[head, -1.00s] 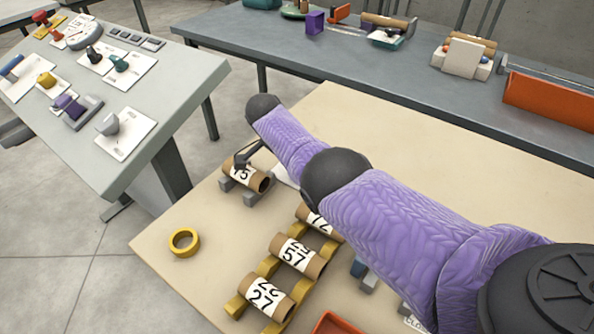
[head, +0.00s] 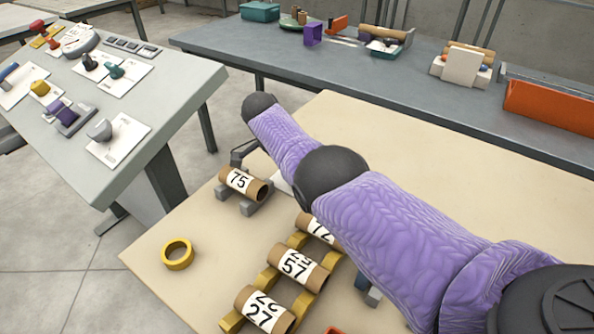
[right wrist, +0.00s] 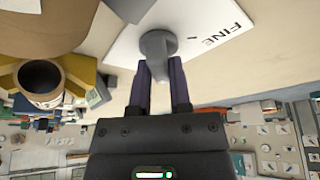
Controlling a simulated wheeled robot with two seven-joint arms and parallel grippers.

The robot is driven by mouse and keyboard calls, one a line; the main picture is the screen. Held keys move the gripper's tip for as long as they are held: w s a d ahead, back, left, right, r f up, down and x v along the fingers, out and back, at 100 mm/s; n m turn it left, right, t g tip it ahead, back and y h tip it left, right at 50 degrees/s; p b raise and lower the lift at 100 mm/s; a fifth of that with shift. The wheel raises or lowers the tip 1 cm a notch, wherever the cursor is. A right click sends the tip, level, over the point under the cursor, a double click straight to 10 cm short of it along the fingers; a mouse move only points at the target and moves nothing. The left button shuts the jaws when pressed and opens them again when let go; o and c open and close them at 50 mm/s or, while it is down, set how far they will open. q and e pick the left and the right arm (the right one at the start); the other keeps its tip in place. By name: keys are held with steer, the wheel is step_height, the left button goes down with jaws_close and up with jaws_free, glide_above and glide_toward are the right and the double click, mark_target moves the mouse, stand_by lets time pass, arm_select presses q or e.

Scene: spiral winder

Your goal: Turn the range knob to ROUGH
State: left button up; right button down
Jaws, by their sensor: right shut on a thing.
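The range knob (right wrist: 158,43) is a grey round knob with a grip bar, on a white plate (right wrist: 198,22) lettered FINE in the right wrist view. No ROUGH lettering is visible. My right gripper (right wrist: 160,85) has its two dark purple fingers shut on the knob's bar. In the head view my purple right arm hides the knob and gripper fingers. Only an edge of a white plate (head: 280,184) shows beside the arm. My left gripper is in neither view.
A cardboard roll marked 75 (head: 240,181) rests on grey supports left of my arm. More numbered rolls (head: 296,266) lie on yellow cradles in front. A yellow ring (head: 177,254) is at the table's left. A grey side table (head: 190,95) holds other knobs.

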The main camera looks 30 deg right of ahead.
steer(key=c, duration=0.6)
jaws_free()
steer(key=shift+o, duration=0.2)
steer(key=v, duration=1)
steer(key=shift+p, duration=0.4)
steer(key=shift+s+f, duration=0.1)
